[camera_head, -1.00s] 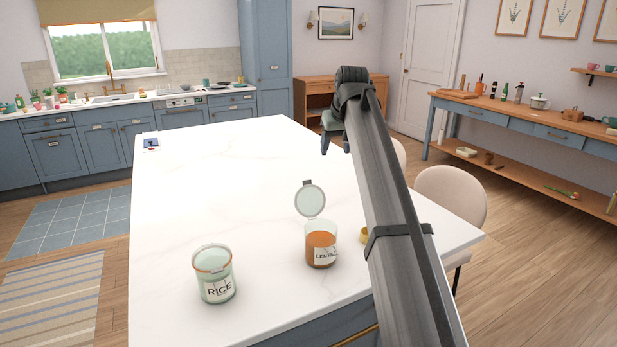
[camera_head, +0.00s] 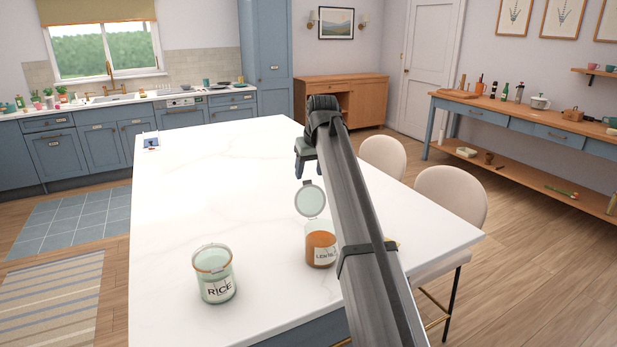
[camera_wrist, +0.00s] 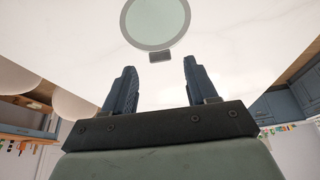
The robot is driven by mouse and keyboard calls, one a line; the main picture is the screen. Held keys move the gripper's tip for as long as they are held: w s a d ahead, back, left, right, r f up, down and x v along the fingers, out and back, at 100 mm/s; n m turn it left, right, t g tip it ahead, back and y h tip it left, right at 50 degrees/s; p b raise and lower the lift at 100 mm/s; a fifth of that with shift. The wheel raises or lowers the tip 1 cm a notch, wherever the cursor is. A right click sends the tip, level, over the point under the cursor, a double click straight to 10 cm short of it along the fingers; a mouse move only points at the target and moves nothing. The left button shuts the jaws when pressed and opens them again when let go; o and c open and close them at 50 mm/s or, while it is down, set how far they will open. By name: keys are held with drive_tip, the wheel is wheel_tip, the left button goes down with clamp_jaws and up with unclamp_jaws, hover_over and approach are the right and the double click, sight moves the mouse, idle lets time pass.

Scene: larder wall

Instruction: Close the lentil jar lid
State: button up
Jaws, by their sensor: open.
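The lentil jar (camera_head: 320,246) stands upright on the white island, with orange-brown contents and a label partly covered by my arm. Its round glass lid (camera_head: 310,200) is hinged open and stands up at the jar's back edge. In the wrist view the lid (camera_wrist: 156,20) shows at the top, just beyond the fingertips, with a small grey tab (camera_wrist: 160,57) on its near rim. My gripper (camera_head: 309,176) is above and behind the lid. In the wrist view its two fingers (camera_wrist: 160,75) are apart with nothing between them.
The rice jar (camera_head: 214,273) stands on the white island (camera_head: 215,190) left of the lentil jar. Pale chairs (camera_head: 450,195) stand along the island's right side.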

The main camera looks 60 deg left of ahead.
sight(308, 182)
drive_tip(key=shift+x, duration=1.65)
clamp_jaws()
